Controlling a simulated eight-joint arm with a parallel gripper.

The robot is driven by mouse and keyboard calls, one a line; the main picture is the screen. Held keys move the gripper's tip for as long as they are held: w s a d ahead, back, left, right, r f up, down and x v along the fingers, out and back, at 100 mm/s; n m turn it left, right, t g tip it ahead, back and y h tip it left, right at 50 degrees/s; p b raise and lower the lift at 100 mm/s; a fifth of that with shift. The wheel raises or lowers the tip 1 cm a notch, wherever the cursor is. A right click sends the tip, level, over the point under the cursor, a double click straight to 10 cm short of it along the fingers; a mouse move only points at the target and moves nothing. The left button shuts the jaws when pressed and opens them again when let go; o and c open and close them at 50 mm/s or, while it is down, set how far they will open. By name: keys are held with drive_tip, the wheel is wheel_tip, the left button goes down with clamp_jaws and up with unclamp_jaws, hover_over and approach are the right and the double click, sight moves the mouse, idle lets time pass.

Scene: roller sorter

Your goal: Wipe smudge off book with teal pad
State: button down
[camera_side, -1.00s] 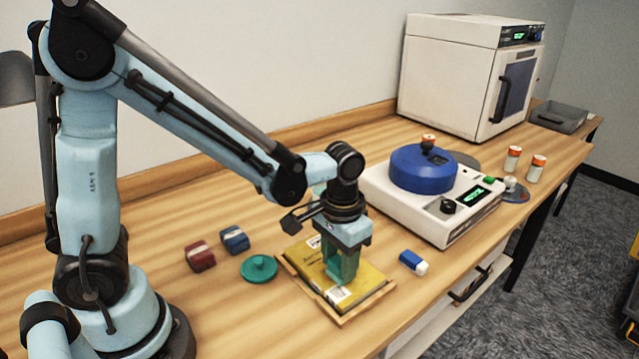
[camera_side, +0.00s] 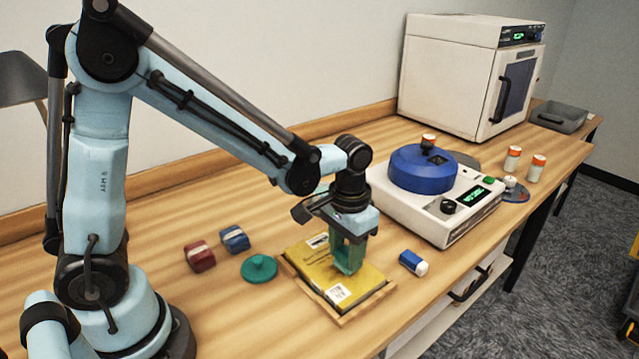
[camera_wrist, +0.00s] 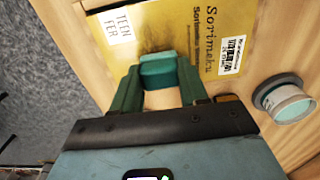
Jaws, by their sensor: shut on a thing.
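A yellow book (camera_side: 312,265) lies flat in a shallow wooden tray (camera_side: 350,319) at the bench's front. In the wrist view the book (camera_wrist: 175,25) shows printed text, white labels and a dark, faint smudge (camera_wrist: 150,43) just beyond the pad. My gripper (camera_side: 348,262) is over the book's right half, pointing down. In the wrist view my gripper (camera_wrist: 160,88) is shut on the teal pad (camera_wrist: 158,68). The pad is at the book's cover and seems to touch it; its underside is hidden.
A teal disc (camera_side: 258,268), a red block (camera_side: 200,257) and a blue block (camera_side: 235,239) lie left of the tray. A white machine with blue lid (camera_side: 423,168) stands behind. A round jar (camera_wrist: 286,101) shows in the wrist view.

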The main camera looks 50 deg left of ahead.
drive_tip(key=shift+w, duration=1.6)
drive_tip(key=shift+s, duration=4.3)
wheel_tip(320, 180, up, 8)
